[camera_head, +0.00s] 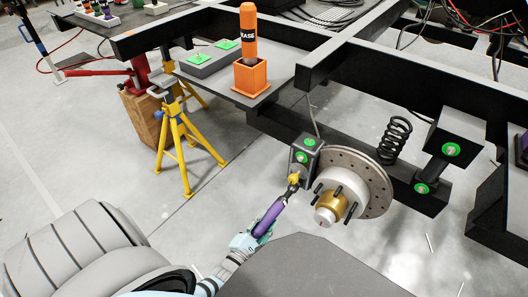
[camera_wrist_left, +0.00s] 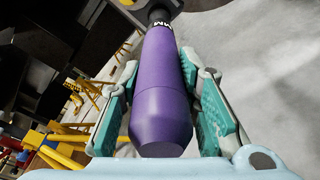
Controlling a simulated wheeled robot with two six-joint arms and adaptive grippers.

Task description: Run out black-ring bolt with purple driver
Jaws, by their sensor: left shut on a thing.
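The purple driver (camera_head: 269,218) is held in my left gripper (camera_head: 262,232) in the head view, pointing up and away. In the left wrist view the purple handle (camera_wrist_left: 161,95) lies between the two teal-padded fingers. The driver's dark shaft runs to a yellow piece (camera_head: 294,179) at the lower front of a black bracket (camera_head: 299,168) beside the brake disc. I cannot tell whether the tip is seated on a bolt there. Two green-ringed bolts (camera_head: 302,157) show higher on the bracket. No black ring can be made out. My right gripper is out of view.
The brake disc (camera_head: 370,172) with its gold hub and studs is just right of the driver. An orange holder (camera_head: 251,78) with an orange tool stands on a plate above. A yellow jack stand (camera_head: 181,130) is at left, a coil spring (camera_head: 395,138) at right.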

